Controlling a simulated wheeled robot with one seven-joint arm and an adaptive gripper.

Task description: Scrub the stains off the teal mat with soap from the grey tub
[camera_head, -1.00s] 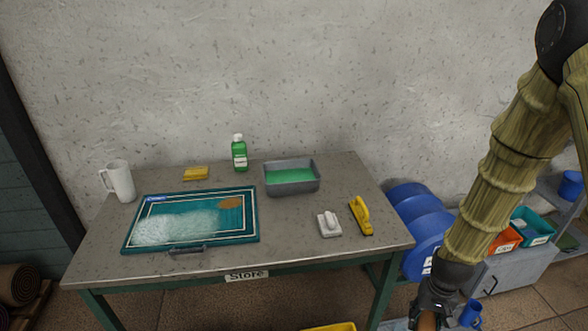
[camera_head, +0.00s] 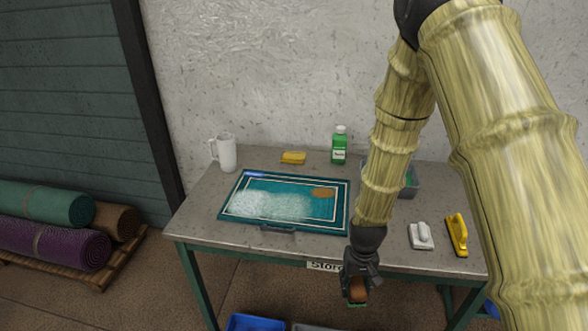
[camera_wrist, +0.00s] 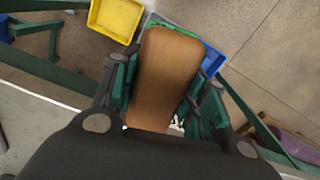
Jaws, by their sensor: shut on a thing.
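The teal mat (camera_head: 298,222) lies on the table with white foam (camera_head: 268,204) over its left and middle. An orange-brown stain (camera_head: 323,192) shows at its upper right. The grey tub (camera_head: 411,188) stands to the right of the mat, mostly hidden behind my arm. My gripper (camera_head: 358,284) is shut on a scrub brush (camera_head: 357,292) with a brown handle and a green edge below. It hangs in front of the table's front edge, apart from the mat. The brush handle (camera_wrist: 165,75) lies between the green fingers in the wrist view; its bristles are hidden.
Rolled rugs (camera_head: 45,204) lie at left. A yellow bin (camera_wrist: 115,18) stands on the floor.

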